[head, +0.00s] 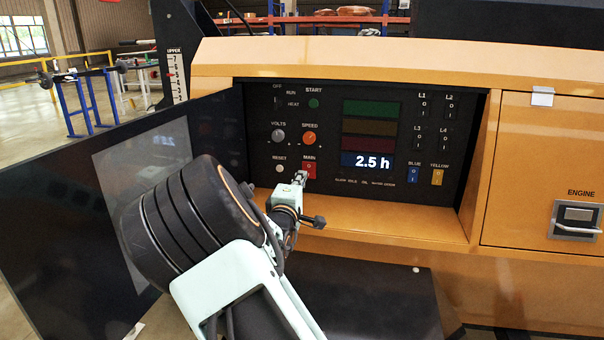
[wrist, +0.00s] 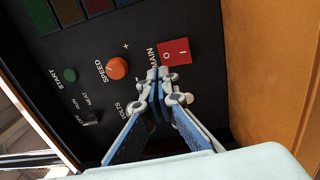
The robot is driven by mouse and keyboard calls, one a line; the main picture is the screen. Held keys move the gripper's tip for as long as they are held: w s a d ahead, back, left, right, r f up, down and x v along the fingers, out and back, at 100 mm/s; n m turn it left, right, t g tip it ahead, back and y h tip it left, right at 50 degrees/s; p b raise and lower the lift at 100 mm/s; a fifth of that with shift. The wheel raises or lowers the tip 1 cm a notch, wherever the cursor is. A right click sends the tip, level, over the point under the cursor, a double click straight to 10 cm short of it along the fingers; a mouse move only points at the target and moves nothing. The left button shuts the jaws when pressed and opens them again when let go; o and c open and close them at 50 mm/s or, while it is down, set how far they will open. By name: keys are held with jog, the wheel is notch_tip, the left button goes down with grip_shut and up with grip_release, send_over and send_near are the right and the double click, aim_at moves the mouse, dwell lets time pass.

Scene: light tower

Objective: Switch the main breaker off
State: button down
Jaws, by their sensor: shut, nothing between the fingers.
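The main breaker (head: 309,169) is a red switch below the MAIN label on the black control panel (head: 420,185). In the wrist view the red main breaker (wrist: 175,51) shows the marks O and I. My gripper (head: 300,177) is shut and empty, with its fingertips just at the lower left of the breaker in the head view. I cannot tell whether the tips touch the panel or the breaker. Which way the breaker is set is not clear.
The orange speed knob (head: 309,138), grey volts knob (head: 278,136) and reset button (head: 280,168) lie close to the breaker. A lit display (head: 367,161) reads 2.5 h. The open black door (head: 75,175) stands left of the recess, and an orange ledge (head: 400,222) runs below.

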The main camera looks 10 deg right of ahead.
jog(key=p+v, duration=0.1)
jog(key=v, duration=0.5)
jog(key=shift+s+r, duration=0.3)
jog(key=shift+r, duration=0.25)
